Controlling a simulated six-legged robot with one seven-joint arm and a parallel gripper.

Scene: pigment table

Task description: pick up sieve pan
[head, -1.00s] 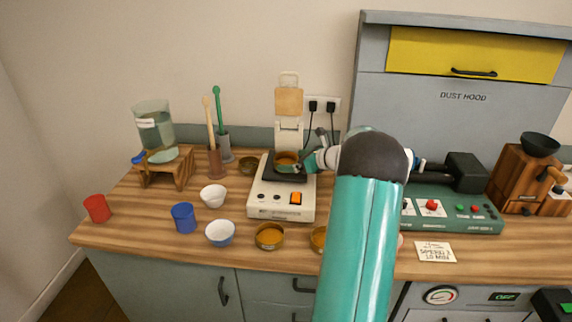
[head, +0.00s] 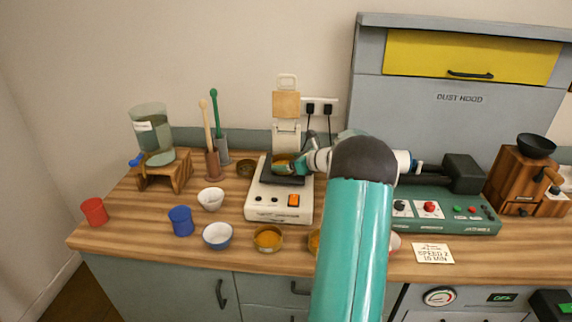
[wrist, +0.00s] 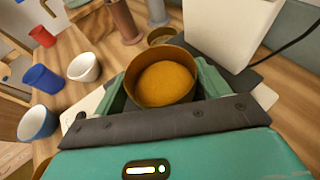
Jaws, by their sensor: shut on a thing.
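The sieve pan is a round brass-coloured pan (wrist: 133,78) with orange powder in it. It sits between the two green fingers of my gripper (wrist: 160,92) in the wrist view, and the gripper is shut on it. In the head view the pan (head: 281,160) is over the dark plate of the white machine (head: 278,203), partly hidden by my gripper (head: 292,165). I cannot tell whether the pan touches the plate.
Red cup (head: 94,211), blue cup (head: 181,221), white bowl (head: 211,199) and blue-and-white bowl (head: 217,236) stand left. Another pan of orange powder (head: 267,238) is in front. The machine's raised white upright (head: 287,136) stands close behind the held pan.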

